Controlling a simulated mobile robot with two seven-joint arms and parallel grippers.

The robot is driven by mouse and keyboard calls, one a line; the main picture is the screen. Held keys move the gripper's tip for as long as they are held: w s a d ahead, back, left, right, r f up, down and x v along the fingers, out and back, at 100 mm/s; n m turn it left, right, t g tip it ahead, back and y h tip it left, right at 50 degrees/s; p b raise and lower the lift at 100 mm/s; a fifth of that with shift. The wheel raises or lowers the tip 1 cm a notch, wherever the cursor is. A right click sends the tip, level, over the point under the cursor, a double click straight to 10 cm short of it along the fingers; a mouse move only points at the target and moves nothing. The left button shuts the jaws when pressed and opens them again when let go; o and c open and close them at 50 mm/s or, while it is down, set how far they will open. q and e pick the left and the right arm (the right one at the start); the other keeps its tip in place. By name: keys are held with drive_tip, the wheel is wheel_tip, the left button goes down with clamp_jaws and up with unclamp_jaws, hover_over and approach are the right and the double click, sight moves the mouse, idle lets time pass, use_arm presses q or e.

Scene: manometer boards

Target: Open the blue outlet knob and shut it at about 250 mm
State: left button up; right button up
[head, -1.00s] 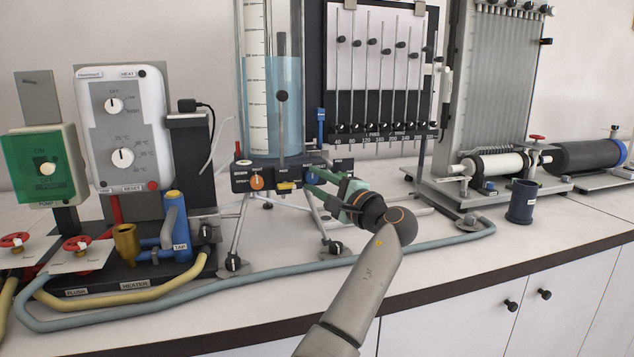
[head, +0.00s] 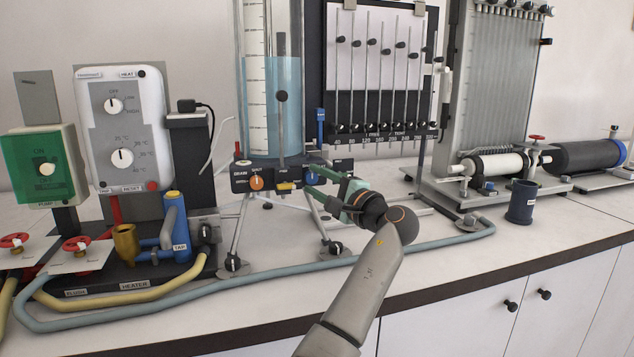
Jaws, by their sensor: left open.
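The clear cylinder holds pale blue water (head: 285,105), its surface well up the tank beside a printed scale (head: 257,80). The dark valve block (head: 270,176) under it carries an orange knob (head: 257,183) at left and the blue outlet knob (head: 313,172) at right. My left gripper (head: 311,182), with green fingers, is open at the blue knob, its fingers around or just in front of it. Contact cannot be told, and the fingers partly hide the knob. My right gripper is out of view.
A heater stand with a blue tap (head: 174,225) and brass cup (head: 126,242) is at left. A blue-grey hose (head: 290,265) runs along the bench front. A manometer board (head: 375,75) stands behind, and a dark cup (head: 522,202) is at right.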

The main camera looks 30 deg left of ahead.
use_arm(q)
drive_tip(key=v, duration=1.2)
drive_tip(key=shift+d, duration=0.2)
